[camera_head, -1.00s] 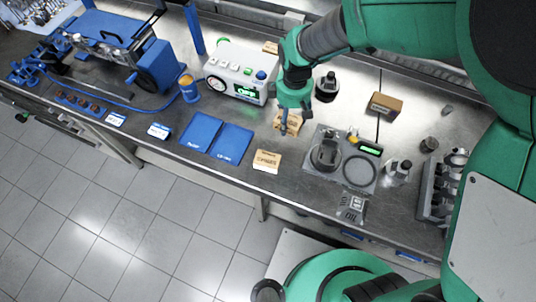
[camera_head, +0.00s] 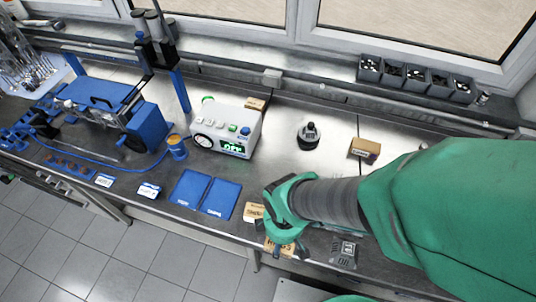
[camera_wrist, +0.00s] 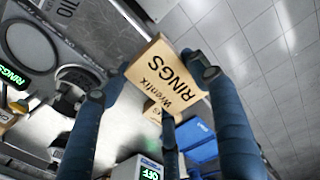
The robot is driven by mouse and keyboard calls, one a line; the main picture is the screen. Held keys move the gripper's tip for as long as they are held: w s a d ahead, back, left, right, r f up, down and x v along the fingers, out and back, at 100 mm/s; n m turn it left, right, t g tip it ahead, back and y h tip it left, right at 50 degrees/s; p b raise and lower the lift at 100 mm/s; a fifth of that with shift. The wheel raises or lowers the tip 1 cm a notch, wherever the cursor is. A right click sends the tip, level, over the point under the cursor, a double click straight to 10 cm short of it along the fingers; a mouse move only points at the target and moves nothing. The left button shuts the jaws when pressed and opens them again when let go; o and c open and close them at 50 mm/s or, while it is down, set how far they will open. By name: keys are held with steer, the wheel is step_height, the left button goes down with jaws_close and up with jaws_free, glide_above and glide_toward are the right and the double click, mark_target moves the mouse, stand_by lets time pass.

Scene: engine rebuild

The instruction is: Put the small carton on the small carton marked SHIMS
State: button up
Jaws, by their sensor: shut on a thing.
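My gripper (camera_head: 280,246) is shut on a small tan carton (camera_head: 275,243) near the bench's front edge. In the wrist view the held carton (camera_wrist: 168,75) reads RINGS and sits tilted between the dark blue fingers. A second small carton (camera_head: 254,212) lies on the bench just behind and left of my gripper; a carton partly hidden behind the held one shows in the wrist view (camera_wrist: 152,108). A brown carton (camera_head: 365,148) stands farther right and another carton (camera_head: 256,104) lies behind the control box. I cannot read SHIMS on any of them.
The white control box (camera_head: 228,130) stands behind two blue mats (camera_head: 205,193). A dark bottle-like part (camera_head: 309,135) stands on the bench. My arm hides much of the bench's right side.

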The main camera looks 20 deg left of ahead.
steer(key=shift+s+d, duration=0.2)
steer(key=shift+s, duration=0.15)
steer(key=shift+w+a, duration=0.1)
glide_above(258, 208)
steer(key=shift+s+d+f+b, duration=0.15)
steer(key=shift+f, duration=0.25)
steer(key=shift+s+d+f+b, duration=0.1)
steer(key=shift+d+f+b, duration=0.05)
steer(key=shift+f, duration=0.2)
steer(key=shift+w+a, duration=0.1)
steer(key=shift+w+a, duration=0.15)
steer(key=shift+f, duration=1.8)
steer(key=shift+f+b, duration=0.1)
steer(key=shift+b, duration=0.2)
steer(key=o, duration=1.2)
